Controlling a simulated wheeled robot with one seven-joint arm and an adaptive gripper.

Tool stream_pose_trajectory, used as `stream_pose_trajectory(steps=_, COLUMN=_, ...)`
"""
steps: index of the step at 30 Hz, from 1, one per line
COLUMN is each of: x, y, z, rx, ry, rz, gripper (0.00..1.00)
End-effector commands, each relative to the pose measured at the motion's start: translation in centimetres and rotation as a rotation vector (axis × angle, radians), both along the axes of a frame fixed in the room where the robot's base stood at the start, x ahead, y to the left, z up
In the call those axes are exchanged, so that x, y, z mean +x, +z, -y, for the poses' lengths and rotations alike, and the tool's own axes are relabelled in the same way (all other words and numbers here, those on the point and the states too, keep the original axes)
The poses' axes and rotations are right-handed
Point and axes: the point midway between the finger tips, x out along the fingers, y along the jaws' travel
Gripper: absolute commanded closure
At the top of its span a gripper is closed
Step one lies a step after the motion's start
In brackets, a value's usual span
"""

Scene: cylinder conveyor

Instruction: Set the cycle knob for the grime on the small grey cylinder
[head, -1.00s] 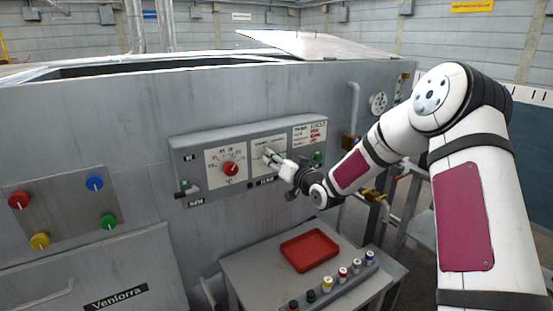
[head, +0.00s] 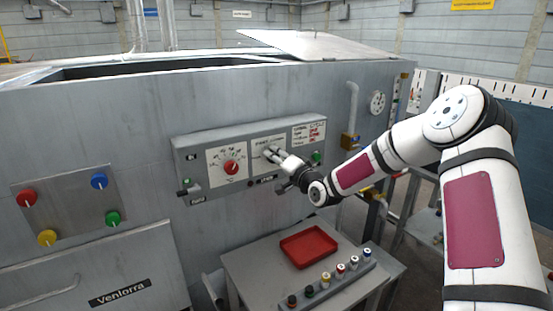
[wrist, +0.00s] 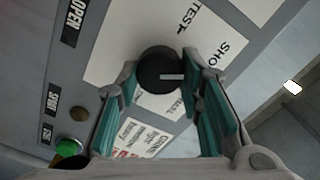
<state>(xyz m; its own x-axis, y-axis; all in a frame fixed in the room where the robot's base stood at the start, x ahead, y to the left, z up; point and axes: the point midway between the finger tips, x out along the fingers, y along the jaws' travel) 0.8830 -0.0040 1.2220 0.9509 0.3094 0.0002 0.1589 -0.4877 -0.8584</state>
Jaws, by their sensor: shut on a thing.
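My gripper (head: 270,153) is at the right half of the grey control panel (head: 178,157). In the wrist view my gripper (wrist: 158,78) has its teal-padded fingers on either side of a round black knob (wrist: 150,74), shut on it. The knob's white pointer line points right in that view. Printed labels around it include "TEST" and one starting "SHO". In the head view my fingers hide this knob. Several small cylinders stand in a rack (head: 345,287) below; which is the small grey one, and any grime on it, I cannot tell.
A red dial knob (head: 231,167) is left of my gripper on the panel. A card with red text (head: 309,132) and a green button (head: 316,157) are to the right. An empty red tray (head: 309,247) lies on the table (head: 249,277) below.

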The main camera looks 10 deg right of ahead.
Motion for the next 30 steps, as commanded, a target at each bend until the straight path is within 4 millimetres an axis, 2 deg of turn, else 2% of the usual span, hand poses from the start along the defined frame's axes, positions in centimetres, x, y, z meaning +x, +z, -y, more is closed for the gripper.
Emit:
stream_pose_trajectory(steps=14, x=0.05, y=0.05, z=0.1, rx=0.016, ry=-0.002, rz=-0.004, gripper=0.94)
stream_pose_trajectory(steps=15, x=0.05, y=0.05, z=0.11, rx=0.016, ry=-0.002, rz=-0.004, gripper=0.64)
stream_pose_trajectory(steps=18, x=0.04, y=0.04, z=0.1, rx=0.015, ry=-0.002, rz=-0.004, gripper=0.46)
stream_pose_trajectory(steps=26, x=0.0, y=0.01, z=0.06, rx=0.014, ry=-0.001, rz=-0.004, gripper=0.46)
stream_pose_trajectory(steps=30, x=-0.65, y=-0.02, z=0.32, rx=0.014, ry=-0.002, rz=-0.006, gripper=0.46)
